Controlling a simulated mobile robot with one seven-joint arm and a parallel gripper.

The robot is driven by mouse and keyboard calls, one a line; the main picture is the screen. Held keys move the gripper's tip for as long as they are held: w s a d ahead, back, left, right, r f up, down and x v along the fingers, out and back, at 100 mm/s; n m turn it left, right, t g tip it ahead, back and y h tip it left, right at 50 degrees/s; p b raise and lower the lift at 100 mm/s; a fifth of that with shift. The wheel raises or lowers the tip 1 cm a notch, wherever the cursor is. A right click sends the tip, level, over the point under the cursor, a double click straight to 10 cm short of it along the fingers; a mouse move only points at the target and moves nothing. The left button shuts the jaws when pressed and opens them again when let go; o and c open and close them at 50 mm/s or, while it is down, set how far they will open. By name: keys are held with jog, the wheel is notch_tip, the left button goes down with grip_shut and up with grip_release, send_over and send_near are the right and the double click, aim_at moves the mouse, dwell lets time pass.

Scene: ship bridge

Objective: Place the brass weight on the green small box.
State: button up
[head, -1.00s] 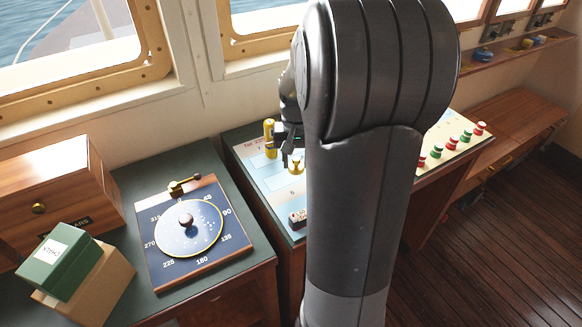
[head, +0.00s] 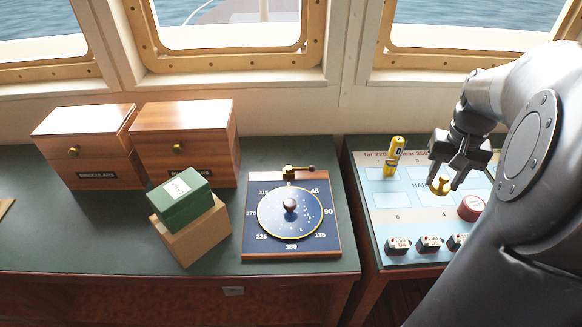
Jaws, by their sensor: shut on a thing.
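The green small box (head: 181,203) sits on a larger tan box (head: 193,241) on the left green-topped desk. My gripper (head: 448,178) is at the right, above the chart panel on the right desk. It is shut on the brass weight (head: 440,185), a small yellow-gold piece hanging at the fingertips. The weight appears to be above the panel; the exact gap is hard to tell. My gripper is well to the right of the green box.
Two wooden binocular boxes (head: 88,150) stand behind the green box. A dial board (head: 291,222) with a knob lies between the green box and my gripper. A yellow cylinder (head: 393,156), a red round piece (head: 471,208) and small label blocks (head: 397,245) are on the panel (head: 400,215).

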jog(key=w+a+r+n, duration=0.2)
jog(key=a+r+n, duration=0.2)
jog(key=a, duration=0.7)
jog(key=w+a+r+n, duration=0.2)
jog(key=a+r+n, duration=0.2)
jog(key=a, duration=0.8)
jog(key=w+a+r+n, duration=0.2)
jog(key=a+r+n, duration=0.15)
jog(key=a, duration=0.75)
jog(key=s+a+r+n, duration=0.2)
jog(key=s+a, duration=0.1)
jog(key=a, duration=0.2)
jog(key=s+a+r+n, duration=0.2)
jog(key=s+a+r, duration=0.1)
jog(key=a, duration=0.3)
send_over(177, 188)
notch_tip(177, 188, down, 7)
jog(key=shift+r, duration=0.1)
jog(key=shift+a+f, duration=0.1)
jog(key=shift+f, duration=2)
jog(key=shift+f, duration=0.15)
